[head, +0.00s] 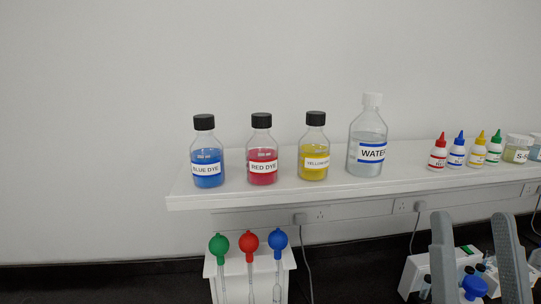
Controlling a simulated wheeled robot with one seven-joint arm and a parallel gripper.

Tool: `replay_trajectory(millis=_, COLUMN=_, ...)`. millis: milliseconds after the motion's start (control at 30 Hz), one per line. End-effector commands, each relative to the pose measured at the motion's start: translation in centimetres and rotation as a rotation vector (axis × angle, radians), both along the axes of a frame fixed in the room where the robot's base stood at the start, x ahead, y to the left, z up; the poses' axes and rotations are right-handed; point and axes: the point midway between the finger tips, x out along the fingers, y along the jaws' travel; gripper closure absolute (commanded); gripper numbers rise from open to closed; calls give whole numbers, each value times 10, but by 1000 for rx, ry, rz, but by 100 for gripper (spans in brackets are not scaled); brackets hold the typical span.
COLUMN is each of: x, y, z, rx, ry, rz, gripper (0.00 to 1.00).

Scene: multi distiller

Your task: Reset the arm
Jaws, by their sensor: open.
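My gripper (473,220) shows at the lower right of the head view as two upright grey fingers. The fingers are apart and nothing is held between their tips. Behind and between them, lower down, is a white rack or box (411,276) with blue and dark-capped items, partly covered by the fingers. My arm's other links are out of view.
A white shelf (300,196) holds blue dye (208,170), red dye (262,168), yellow dye (314,164) and water (367,150) bottles, plus several small dropper bottles (457,153). A white stand (250,286) below holds green-, red- and blue-bulbed pipettes. Sockets and hanging cables line the wall.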

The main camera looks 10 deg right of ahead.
Motion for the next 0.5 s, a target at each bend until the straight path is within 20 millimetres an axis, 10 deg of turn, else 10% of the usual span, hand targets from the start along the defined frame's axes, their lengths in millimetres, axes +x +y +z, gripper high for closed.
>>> replay_trajectory(millis=500, x=-65, y=38, z=-230, rx=214, ry=664, rz=96, gripper=43)
